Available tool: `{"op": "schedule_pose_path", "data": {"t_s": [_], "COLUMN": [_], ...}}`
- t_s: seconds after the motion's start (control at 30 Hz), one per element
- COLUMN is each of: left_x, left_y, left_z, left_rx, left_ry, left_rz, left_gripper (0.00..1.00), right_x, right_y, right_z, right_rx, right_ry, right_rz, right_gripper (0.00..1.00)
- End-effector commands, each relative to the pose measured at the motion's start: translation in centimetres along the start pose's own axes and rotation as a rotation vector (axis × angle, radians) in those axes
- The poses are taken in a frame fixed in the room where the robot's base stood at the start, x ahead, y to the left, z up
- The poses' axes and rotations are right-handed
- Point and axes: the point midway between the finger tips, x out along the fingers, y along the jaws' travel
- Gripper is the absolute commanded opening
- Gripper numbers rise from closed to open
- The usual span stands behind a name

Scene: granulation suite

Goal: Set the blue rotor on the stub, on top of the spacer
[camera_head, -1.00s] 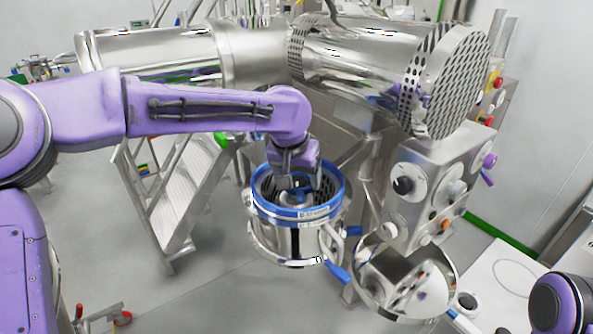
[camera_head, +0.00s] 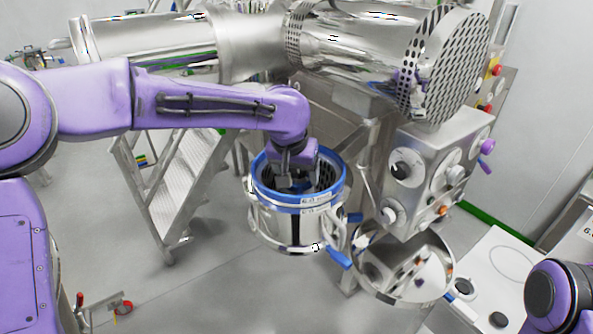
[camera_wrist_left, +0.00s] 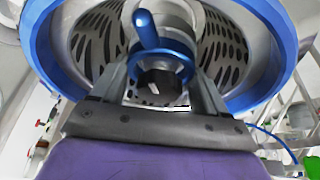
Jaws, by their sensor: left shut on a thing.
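The blue rotor (camera_wrist_left: 176,62) shows in the left wrist view as a blue ring with a raised arm and a dark faceted centre. My left gripper (camera_wrist_left: 165,72) is shut on it, one finger at each side. In the head view my left gripper (camera_head: 294,182) reaches down inside the blue-rimmed drum and hides the rotor. A pale metal round part (camera_wrist_left: 178,14) shows behind the rotor in the wrist view. I cannot make out the stub or spacer for certain, nor whether the rotor touches them. My right gripper is out of view.
The blue rim (camera_head: 262,192) of the steel drum surrounds my left gripper closely, with slotted screen walls (camera_wrist_left: 222,48) inside. An open round steel door (camera_head: 405,285) stands to the right, below a control box (camera_head: 432,170). Metal steps (camera_head: 180,185) stand at left.

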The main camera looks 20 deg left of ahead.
Motion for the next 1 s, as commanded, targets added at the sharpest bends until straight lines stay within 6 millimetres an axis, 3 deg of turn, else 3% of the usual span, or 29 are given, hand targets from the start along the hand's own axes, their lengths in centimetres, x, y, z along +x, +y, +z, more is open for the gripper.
{"op": "schedule_pose_path", "data": {"t_s": [0.3, 0.33, 0.4, 0.63, 0.73, 1.0], "left_x": [0.0, 0.0, 0.0, 0.0, -0.9, -7.2], "left_y": [0.1, 0.1, 0.0, 0.0, 0.0, 0.0], "left_z": [-0.2, -0.2, -0.2, -0.2, -0.2, -0.2], "left_rx": [0.001, 0.001, 0.001, 0.001, 0.001, 0.000], "left_ry": [0.002, 0.002, 0.002, 0.000, 0.003, 0.006], "left_rz": [0.001, 0.001, 0.001, 0.000, -0.001, -0.001], "left_gripper": [0.19, 0.78, 1.00, 1.00, 1.00, 1.00], "right_x": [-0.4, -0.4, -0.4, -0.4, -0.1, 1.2], "right_y": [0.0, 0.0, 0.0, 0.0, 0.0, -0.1], "right_z": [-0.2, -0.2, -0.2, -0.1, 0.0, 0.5], "right_rx": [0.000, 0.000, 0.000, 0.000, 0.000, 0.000], "right_ry": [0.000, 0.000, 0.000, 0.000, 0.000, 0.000], "right_rz": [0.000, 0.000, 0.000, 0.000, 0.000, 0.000], "right_gripper": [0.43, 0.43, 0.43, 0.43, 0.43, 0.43]}}
